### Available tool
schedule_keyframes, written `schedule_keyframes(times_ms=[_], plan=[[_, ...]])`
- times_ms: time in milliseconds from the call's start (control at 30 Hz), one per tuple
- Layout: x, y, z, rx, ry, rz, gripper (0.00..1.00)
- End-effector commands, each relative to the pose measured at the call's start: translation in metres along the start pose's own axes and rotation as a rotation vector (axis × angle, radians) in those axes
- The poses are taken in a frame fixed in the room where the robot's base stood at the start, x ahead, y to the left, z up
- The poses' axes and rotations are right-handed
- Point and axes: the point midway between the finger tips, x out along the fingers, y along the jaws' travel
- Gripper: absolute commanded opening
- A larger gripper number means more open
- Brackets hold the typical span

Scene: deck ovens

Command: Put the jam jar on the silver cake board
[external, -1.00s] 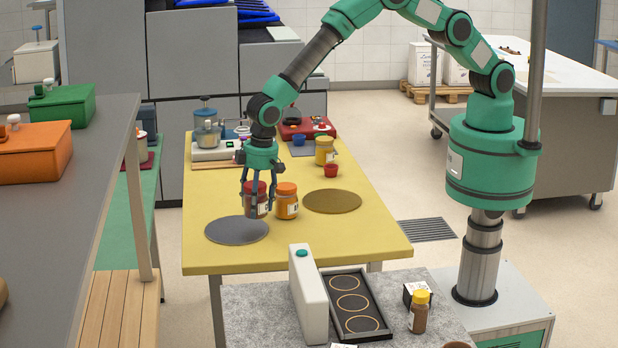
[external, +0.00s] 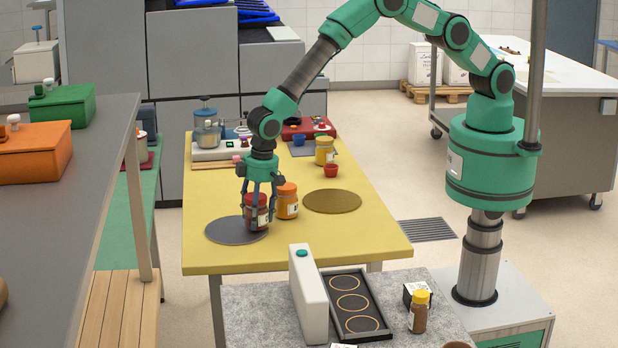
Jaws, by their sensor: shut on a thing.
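The jam jar (external: 262,213) is a dark red jar with a red lid and a pale label. My gripper (external: 257,208) points down and is shut on it, with fingers on both sides. The jar is upright at the right part of the silver cake board (external: 226,232), a grey disc on the yellow table. Its base looks at or very near the board surface; I cannot tell if it touches. An orange-lidded jar (external: 287,203) stands close to its right.
A gold round board (external: 333,201) lies to the right on the yellow table (external: 300,245). A yellow jar (external: 325,150), a red cup (external: 331,171) and a scale (external: 212,150) stand farther back. The table's front strip is clear.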

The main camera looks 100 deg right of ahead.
Motion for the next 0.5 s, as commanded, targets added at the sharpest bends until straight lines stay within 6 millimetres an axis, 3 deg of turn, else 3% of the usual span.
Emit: schedule_keyframes(times_ms=[67, 100, 167, 200, 500], plan=[[0.0014, -0.0003, -0.0004, 0.000, 0.001, -0.001, 0.13], [0.0024, 0.0001, 0.0004, 0.000, 0.000, 0.000, 0.60], [0.0020, 0.0000, 0.0003, 0.000, 0.000, 0.000, 0.72], [0.0019, 0.0001, 0.0004, 0.000, 0.000, 0.000, 0.76], [0.0016, 0.0001, 0.0003, 0.000, 0.000, 0.000, 0.76]])
